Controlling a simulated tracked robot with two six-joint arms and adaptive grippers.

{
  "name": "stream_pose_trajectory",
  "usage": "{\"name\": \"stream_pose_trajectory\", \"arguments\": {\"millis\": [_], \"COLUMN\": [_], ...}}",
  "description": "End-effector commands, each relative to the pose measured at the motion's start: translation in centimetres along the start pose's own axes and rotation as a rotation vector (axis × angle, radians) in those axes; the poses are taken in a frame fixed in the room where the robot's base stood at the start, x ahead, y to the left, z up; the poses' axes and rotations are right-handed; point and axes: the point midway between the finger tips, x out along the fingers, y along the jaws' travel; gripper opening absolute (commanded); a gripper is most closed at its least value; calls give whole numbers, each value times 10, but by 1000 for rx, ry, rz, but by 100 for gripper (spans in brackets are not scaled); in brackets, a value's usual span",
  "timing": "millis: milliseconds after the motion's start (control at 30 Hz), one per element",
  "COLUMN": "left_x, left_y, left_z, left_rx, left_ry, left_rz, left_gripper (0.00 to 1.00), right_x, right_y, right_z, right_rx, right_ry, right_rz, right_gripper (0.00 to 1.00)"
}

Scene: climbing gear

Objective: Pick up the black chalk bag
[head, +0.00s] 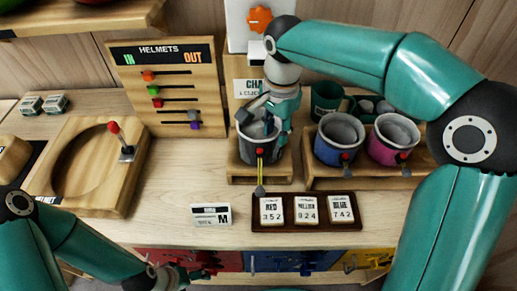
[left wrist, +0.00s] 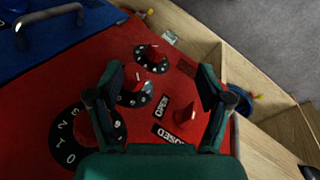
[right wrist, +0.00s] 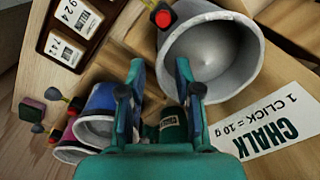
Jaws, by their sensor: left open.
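The black chalk bag (head: 256,150) stands upright in a wooden holder below the chalk sign, with a pale grey lining and a red toggle on a yellow cord at its front. My right gripper (head: 270,112) is at its mouth from above. In the right wrist view the bag's open mouth (right wrist: 212,50) lies at the upper middle. The right fingertips (right wrist: 160,65) are part-way apart near its rim; a gap shows between them, and contact cannot be told. My left gripper (head: 172,278) is open and empty, over a red panel with knobs (left wrist: 160,100).
Blue (head: 340,139) and pink (head: 392,140) chalk bags stand in a wooden rack to the right. A dark tray (head: 306,223) with number cards lies in front. A helmet slider board (head: 167,88) and a round wooden frame with a red-tipped lever (head: 120,142) are left.

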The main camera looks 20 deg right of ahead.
Motion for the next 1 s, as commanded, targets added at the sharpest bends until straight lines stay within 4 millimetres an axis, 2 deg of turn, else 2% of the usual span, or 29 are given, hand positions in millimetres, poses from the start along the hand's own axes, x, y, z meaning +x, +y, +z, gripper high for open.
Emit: {"name": "stream_pose_trajectory", "arguments": {"millis": [100, 333, 600, 900, 1000], "left_x": [0, -5, -13, -13, -13], "left_y": [0, 2, 5, 5, 5], "left_z": [0, 0, 0, 0, 0], "left_rx": [0, 0, 0, 0, 0], "left_ry": [0, 1, 1, 0, 0], "left_rz": [0, 0, 0, 0, 0], "left_gripper": [79, 79, 79, 79, 79], "right_x": [12, 26, 62, 68, 68], "right_y": [0, 0, -2, -3, -3], "right_z": [0, 0, -1, -1, -1], "right_rx": [0, 1, -1, 0, 0], "right_ry": [-1, -2, -2, -1, -1], "right_rz": [1, 3, 3, -1, -1], "right_gripper": [33, 33, 33, 33, 17]}}
